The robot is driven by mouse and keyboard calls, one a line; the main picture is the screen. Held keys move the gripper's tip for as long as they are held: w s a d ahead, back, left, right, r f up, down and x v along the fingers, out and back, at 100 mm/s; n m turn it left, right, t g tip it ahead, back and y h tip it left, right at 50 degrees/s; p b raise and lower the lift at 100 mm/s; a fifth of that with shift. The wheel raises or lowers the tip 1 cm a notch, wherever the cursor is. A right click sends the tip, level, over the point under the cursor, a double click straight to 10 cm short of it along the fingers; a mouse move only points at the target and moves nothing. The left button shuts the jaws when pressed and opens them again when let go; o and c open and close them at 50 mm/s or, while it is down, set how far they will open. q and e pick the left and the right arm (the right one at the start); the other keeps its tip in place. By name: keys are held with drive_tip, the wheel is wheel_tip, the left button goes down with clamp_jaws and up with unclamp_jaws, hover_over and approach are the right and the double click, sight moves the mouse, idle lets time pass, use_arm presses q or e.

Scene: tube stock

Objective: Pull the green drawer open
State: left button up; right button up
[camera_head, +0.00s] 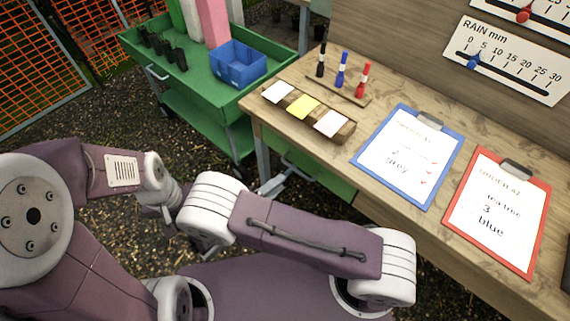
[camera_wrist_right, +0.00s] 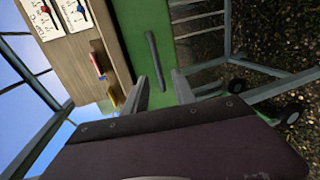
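The green drawer (camera_head: 322,180) sits under the front edge of the wooden table, partly hidden by the tabletop. In the right wrist view its green front (camera_wrist_right: 143,22) carries a dark bar handle (camera_wrist_right: 154,58). My right gripper (camera_head: 272,187) is just in front of the drawer, left of it in the head view. In the right wrist view my right gripper (camera_wrist_right: 158,88) is open, with the near end of the handle between its fingertips. I cannot tell whether a finger touches it. My left arm shows at the left, but its gripper is not visible.
The wooden table (camera_head: 375,101) holds a blue clipboard (camera_head: 410,155), a red clipboard (camera_head: 497,210), markers in a rack and a block with coloured cards. A green cart (camera_head: 190,89) with a blue bin (camera_head: 238,64) stands left of the table.

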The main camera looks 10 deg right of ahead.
sight(296, 169)
drive_tip(key=x, duration=0.9)
drive_tip(key=shift+d+r, duration=0.15)
drive_tip(key=shift+r, duration=0.05)
clamp_jaws()
idle(1.1)
